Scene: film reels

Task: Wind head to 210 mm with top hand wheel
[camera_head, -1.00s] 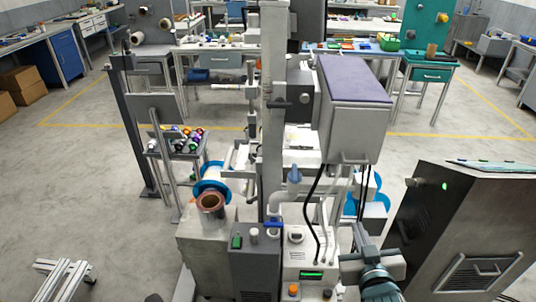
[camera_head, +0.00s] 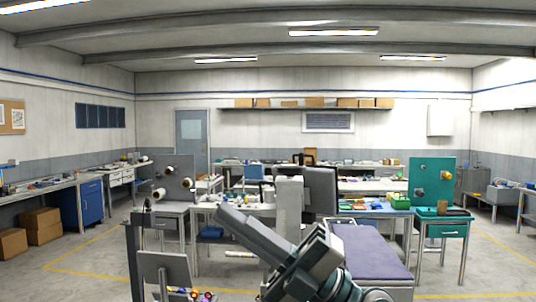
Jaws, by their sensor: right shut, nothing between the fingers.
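The pale column (camera_head: 289,196) of the machine stands upright in the middle of the head view, with its top in sight. The large grey box with a purple top (camera_head: 368,252) is to its right. My right gripper (camera_head: 228,214) is raised in front of the machine, pointing up and to the left. Its fingers are together and hold nothing. Its tip is left of the column in the picture; I cannot tell the distance in depth. My right arm hides the lower column. I cannot make out the top hand wheel or a height scale. My left gripper is out of view.
A dark panel (camera_head: 321,190) stands right beside the column. A grey stand (camera_head: 166,272) is at the lower left. Workbenches line the back, with a teal pegboard (camera_head: 432,182) on the right. Open floor lies at the left (camera_head: 95,270).

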